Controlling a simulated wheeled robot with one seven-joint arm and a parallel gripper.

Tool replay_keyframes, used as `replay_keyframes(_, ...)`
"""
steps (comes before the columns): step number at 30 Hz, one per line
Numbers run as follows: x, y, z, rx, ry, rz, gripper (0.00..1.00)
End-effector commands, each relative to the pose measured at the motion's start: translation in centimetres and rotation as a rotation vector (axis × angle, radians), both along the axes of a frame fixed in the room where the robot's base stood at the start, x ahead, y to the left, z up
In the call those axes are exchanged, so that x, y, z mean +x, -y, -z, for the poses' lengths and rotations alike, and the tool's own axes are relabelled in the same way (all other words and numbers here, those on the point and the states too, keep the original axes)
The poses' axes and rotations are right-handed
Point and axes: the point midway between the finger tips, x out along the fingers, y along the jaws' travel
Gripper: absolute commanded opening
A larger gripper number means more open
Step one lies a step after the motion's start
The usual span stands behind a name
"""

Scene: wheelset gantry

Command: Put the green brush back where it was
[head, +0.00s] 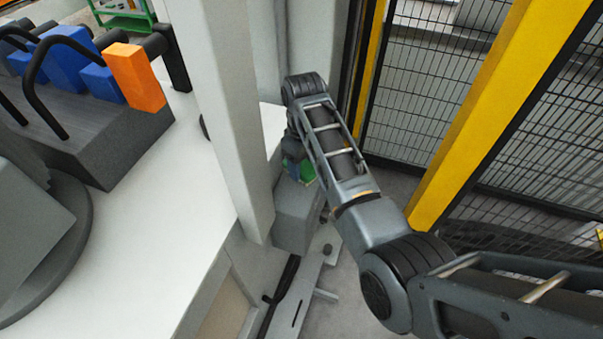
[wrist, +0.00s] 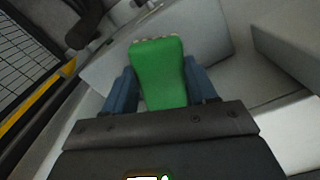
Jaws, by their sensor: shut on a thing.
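The green brush (wrist: 159,74) is between the two blue fingers of my gripper (wrist: 162,88) in the wrist view. My gripper is shut on it. In the head view only a small green part of the brush (head: 308,172) shows beside my arm, near the white post. My gripper (head: 294,167) is mostly hidden there by my own arm. It is just above a grey box-shaped holder (head: 296,218) low beside the post. I cannot tell whether the brush touches the holder.
A white post (head: 228,110) stands close left of my gripper. A white table (head: 135,225) carries a dark rack (head: 105,150) with blue blocks (head: 102,84) and an orange block (head: 136,78). A yellow fence post (head: 495,115) and mesh fence stand at the right.

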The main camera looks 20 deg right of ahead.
Motion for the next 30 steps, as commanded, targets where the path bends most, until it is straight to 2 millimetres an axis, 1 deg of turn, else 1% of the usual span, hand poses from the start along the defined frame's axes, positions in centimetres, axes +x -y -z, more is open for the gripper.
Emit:
replay_keyframes(4,0.1,-0.5,0.7,0.001,-0.001,0.000,0.23)
replay_keyframes(9,0.0,-0.5,3.1,0.001,-0.003,0.000,0.23)
replay_keyframes(12,0.1,-0.5,4.0,0.001,-0.001,0.000,0.23)
replay_keyframes(23,0.1,-0.4,4.4,0.000,0.001,0.000,0.23)
replay_keyframes(24,0.1,-0.4,4.4,0.000,0.001,0.000,0.59)
replay_keyframes(30,0.1,-0.4,4.4,0.000,0.001,0.000,0.79)
